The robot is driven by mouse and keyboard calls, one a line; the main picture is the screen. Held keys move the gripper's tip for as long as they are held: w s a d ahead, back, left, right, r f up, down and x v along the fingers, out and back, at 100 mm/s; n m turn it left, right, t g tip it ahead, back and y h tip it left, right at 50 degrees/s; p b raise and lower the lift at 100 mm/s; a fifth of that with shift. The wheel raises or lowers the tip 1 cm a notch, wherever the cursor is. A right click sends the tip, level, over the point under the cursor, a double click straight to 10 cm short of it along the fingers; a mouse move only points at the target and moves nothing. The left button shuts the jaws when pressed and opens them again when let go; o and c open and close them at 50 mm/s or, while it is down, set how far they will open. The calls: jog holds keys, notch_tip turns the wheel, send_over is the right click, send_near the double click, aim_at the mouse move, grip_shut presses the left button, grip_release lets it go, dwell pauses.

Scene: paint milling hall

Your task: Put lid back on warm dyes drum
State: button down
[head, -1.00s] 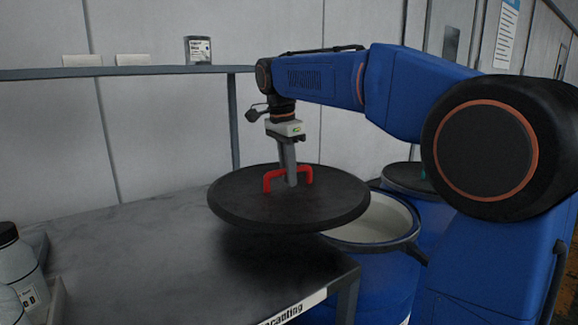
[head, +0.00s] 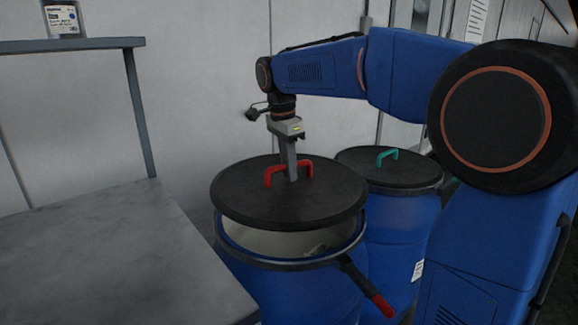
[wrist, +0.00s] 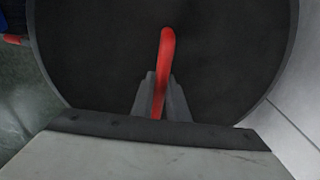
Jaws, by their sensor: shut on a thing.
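My gripper (head: 291,174) is shut on the red handle (head: 308,168) of a round black lid (head: 245,195). The lid is held above an open blue drum (head: 280,292), with a gap through which the pale inside shows. The lid looks roughly level and covers most of the opening from above. The drum has a grey clamp ring with a red-tipped lever (head: 378,303) hanging out at its right front. In the wrist view the red handle (wrist: 166,60) stands between my fingers, and the black lid (wrist: 100,50) fills most of the picture. The drum's label is not visible.
A second blue drum (head: 400,232) stands behind right, with its black lid on and a teal handle (head: 387,156). A grey table (head: 130,250) is at the left, its visible top clear. A shelf (head: 100,44) above it holds a small labelled container (head: 62,20).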

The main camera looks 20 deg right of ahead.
aim_at(289, 184)
jog(key=shift+d+f, duration=0.1)
jog(key=shift+f, duration=2.5)
jog(key=shift+f, duration=0.4)
jog(key=shift+f, duration=0.3)
jog(key=shift+f, duration=1.05)
jog(key=c, duration=1.6)
grip_release()
jog(key=shift+c, duration=0.2)
